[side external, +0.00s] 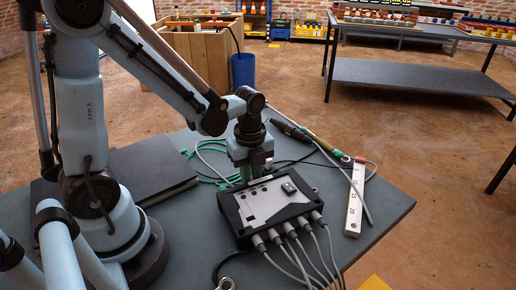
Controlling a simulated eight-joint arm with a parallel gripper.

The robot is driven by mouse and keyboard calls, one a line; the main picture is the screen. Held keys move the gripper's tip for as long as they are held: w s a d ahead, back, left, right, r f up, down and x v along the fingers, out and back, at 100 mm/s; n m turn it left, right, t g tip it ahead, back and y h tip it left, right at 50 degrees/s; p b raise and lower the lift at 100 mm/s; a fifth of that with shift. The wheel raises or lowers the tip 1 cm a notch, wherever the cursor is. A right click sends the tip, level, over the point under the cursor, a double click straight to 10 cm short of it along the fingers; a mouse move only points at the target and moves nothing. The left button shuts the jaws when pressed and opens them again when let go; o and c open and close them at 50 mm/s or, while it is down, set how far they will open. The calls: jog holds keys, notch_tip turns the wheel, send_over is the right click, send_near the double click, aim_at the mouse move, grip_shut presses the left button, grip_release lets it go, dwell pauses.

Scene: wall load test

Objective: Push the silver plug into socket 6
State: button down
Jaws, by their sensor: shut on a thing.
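A dark box with a light grey top panel (262,204) lies on the grey table. Several grey plugs with cables (290,229) sit in a row along its near right side. I cannot read any socket numbers. My gripper (248,178) points down at the far left edge of the box. Its fingers are shut, apparently on the silver plug, which I cannot make out behind the fingers and box. I cannot tell whether it touches a socket.
The grey table (388,208) has bare room at right. A white numbered strip (355,198), a black connector (287,127) and green cables (208,179) lie around the box. A dark slab (150,168) is at left. A blue bin (243,70) and wooden crate (187,52) stand behind.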

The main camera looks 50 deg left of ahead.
dwell(0.3)
jog(key=c, duration=1)
grip_release()
jog(key=c, duration=0.3)
jog(key=shift+r, duration=3.55)
jog(key=r+n+t, duration=0.1)
jog(key=n+t, duration=0.1)
jog(key=n, duration=0.4)
jog(key=s+d+r+n+t, duration=0.1)
jog(key=r+n+t, duration=0.1)
jog(key=n, duration=0.5)
jog(key=s+d+r+n+t, duration=0.1)
jog(key=n+t, duration=0.2)
jog(key=n, duration=0.4)
jog(key=shift+r, duration=0.4)
